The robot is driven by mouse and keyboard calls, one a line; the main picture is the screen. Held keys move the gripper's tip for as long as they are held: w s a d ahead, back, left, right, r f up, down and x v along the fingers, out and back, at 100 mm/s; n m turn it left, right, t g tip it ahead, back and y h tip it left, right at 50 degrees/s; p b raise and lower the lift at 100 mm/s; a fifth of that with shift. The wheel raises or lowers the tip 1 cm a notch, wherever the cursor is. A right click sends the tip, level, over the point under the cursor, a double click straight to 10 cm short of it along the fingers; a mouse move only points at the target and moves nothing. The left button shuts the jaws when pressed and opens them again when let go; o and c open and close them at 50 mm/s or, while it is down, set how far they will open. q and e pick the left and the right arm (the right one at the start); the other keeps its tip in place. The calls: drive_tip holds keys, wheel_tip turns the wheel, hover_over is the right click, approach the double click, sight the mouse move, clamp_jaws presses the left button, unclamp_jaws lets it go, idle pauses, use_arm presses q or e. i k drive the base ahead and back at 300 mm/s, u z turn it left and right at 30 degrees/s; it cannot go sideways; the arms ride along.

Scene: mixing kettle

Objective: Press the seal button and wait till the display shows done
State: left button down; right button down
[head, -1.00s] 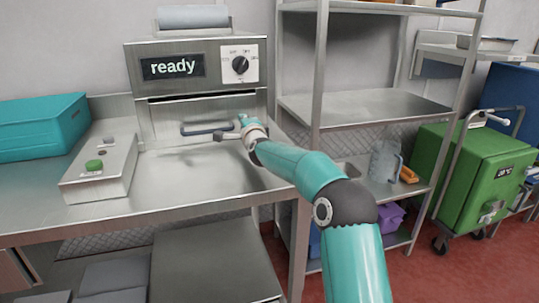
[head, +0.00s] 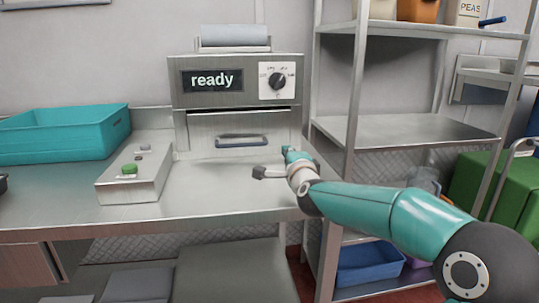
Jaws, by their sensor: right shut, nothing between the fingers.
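The sealing machine (head: 240,120) stands at the back of the steel table. Its display (head: 212,80) reads "ready", with a dial (head: 277,82) to its right. A drawer-like front with a handle (head: 242,141) is below. A grey control box (head: 137,172) sits on the table left of the machine, with a green button (head: 129,169) and a smaller dark button (head: 139,157). My right gripper (head: 262,172) is shut and empty above the table, in front of the machine and well right of the green button. My left gripper is not in view.
A teal crate (head: 65,134) stands on the table at the left. A steel shelf rack (head: 400,126) stands close on the right, with a blue bin (head: 368,265) low down. The table (head: 220,207) between control box and gripper is clear.

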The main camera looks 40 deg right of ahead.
sight(130, 168)
drive_tip(key=k, duration=1)
